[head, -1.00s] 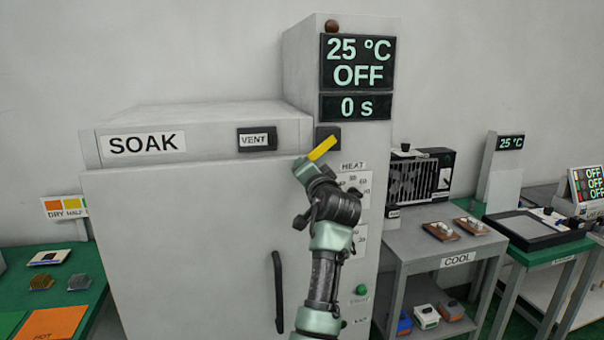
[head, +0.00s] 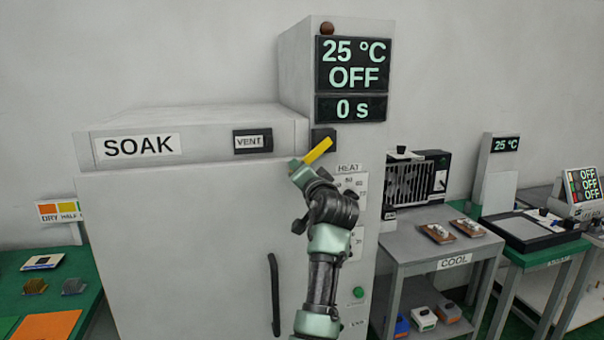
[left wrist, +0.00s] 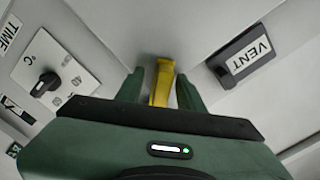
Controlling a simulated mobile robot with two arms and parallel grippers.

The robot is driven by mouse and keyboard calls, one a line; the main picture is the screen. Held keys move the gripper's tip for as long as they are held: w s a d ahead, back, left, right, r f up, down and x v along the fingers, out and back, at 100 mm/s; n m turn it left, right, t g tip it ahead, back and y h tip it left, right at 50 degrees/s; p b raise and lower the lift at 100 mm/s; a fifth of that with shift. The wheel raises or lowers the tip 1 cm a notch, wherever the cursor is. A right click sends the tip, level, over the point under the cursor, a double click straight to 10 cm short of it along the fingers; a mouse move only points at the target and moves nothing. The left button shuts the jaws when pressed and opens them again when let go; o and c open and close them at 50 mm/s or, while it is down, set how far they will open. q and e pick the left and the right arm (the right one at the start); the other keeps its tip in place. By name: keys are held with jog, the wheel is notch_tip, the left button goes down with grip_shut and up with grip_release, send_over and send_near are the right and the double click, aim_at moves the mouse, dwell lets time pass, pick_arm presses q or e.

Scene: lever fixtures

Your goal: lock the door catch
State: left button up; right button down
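The door catch has a yellow lever (head: 318,151) at the upper right of the large grey SOAK door (head: 180,240). The lever slants down to the left from beside a dark block (head: 324,137). My left gripper (head: 298,167) is at the lever's lower left end. In the left wrist view the yellow lever (left wrist: 161,84) lies between the two green fingers of my left gripper (left wrist: 160,92). The fingers stand apart on either side of it, with a narrow gap showing on the left; whether the right finger touches is unclear. My right gripper is in neither view.
A black door handle (head: 274,295) stands out from the door below. A VENT switch (head: 253,141) is left of the lever, and a heat dial panel (head: 351,184) is right of it, partly behind my arm. A COOL cart (head: 440,245) stands to the right.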

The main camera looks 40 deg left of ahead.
pick_arm(q)
jog(key=b+v, duration=0.2)
jog(key=v, duration=0.6)
dwell(0.4)
